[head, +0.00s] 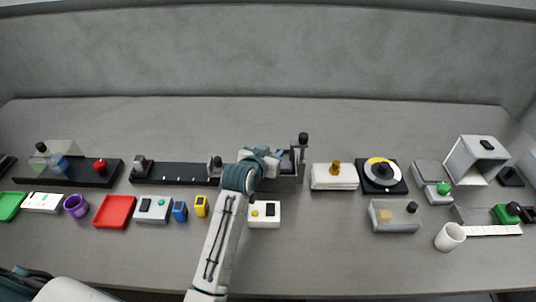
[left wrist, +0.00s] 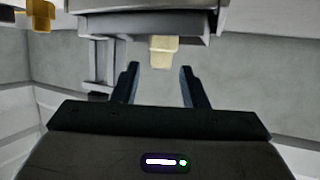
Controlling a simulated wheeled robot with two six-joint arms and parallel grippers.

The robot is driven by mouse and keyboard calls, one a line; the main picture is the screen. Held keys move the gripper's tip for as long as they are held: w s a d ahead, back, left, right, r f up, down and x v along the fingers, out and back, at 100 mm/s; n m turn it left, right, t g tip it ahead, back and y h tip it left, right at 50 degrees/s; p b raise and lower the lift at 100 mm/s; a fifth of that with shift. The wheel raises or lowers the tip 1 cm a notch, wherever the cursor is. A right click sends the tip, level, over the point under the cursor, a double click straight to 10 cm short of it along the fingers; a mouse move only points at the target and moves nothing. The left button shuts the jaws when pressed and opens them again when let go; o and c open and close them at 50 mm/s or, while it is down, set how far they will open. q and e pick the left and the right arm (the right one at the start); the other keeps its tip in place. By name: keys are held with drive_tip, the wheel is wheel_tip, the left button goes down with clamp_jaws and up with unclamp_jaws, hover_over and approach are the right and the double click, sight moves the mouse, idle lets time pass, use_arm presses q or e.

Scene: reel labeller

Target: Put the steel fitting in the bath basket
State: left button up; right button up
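My left gripper (head: 280,157) reaches to a dark rail unit (head: 182,173) near its right end, beside an upright post with a black knob (head: 303,138). In the left wrist view the left gripper (left wrist: 158,72) has its two dark fingers apart, with nothing clasped. A pale cream block (left wrist: 163,49) shows beyond and between the fingertips, below a grey housing (left wrist: 140,22). I cannot single out the steel fitting or the bath basket with certainty. The arm and gripper hide part of the rail unit. My right gripper is not in view.
A white box with a brass knob (head: 334,180), a black dial unit (head: 398,186) and a clear-sided box (head: 396,224) stand to the right. A white cup (head: 449,237) is at front right. A red tray (head: 114,212) and purple cup (head: 76,206) are left.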

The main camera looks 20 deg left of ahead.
use_arm(q)
drive_tip(key=shift+s, duration=0.3)
drive_tip(key=b+v, duration=0.2)
drive_tip(key=v, duration=0.9)
drive_tip(key=shift+s+r, duration=0.2)
drive_tip(key=shift+r, duration=0.05)
drive_tip(key=shift+a, duration=0.1)
